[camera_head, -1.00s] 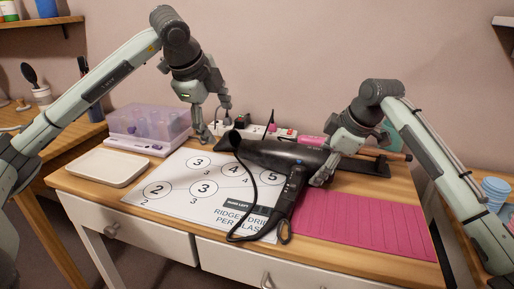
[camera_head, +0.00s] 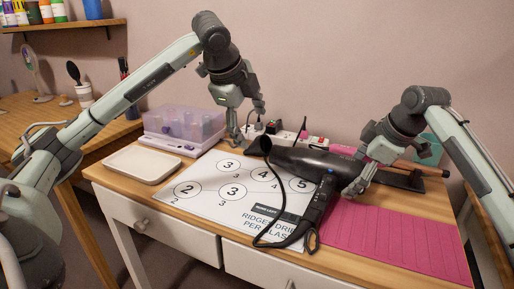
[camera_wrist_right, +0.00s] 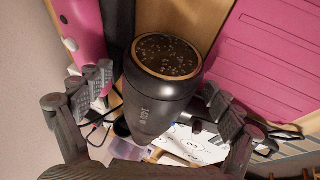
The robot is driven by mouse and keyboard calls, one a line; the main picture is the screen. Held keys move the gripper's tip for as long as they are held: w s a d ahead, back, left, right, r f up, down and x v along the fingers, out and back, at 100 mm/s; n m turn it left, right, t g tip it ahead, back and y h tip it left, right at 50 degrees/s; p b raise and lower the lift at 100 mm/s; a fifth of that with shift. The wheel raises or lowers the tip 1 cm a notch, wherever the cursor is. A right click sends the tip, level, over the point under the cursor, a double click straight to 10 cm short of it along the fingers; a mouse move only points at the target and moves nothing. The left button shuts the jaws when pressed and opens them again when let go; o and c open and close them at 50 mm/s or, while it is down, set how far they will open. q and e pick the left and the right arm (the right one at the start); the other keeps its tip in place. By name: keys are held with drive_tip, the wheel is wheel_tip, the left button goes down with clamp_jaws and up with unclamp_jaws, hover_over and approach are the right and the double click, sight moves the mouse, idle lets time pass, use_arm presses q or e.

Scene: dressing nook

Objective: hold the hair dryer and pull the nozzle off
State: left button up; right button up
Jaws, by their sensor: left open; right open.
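The black hair dryer (camera_head: 313,162) lies on the table with its handle toward the front edge and its cord looped beside the handle. Its dark nozzle end (camera_head: 266,145) points left. My left gripper (camera_head: 249,128) is open and empty, just behind and left of the nozzle end; I see no contact. My right gripper (camera_head: 360,178) is open at the dryer's rear end. In the right wrist view its fingers (camera_wrist_right: 160,98) stand on both sides of the barrel (camera_wrist_right: 150,103), with the round rear grille facing the camera. The nozzle's joint is not clear.
A white numbered sheet (camera_head: 215,203) and a pink mat (camera_head: 400,238) lie on the table. A cream tray (camera_head: 143,165) and a clear purple box (camera_head: 183,128) are at the left.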

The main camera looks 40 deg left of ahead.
drive_tip(key=v, duration=1.1)
drive_tip(key=shift+s+d, duration=0.1)
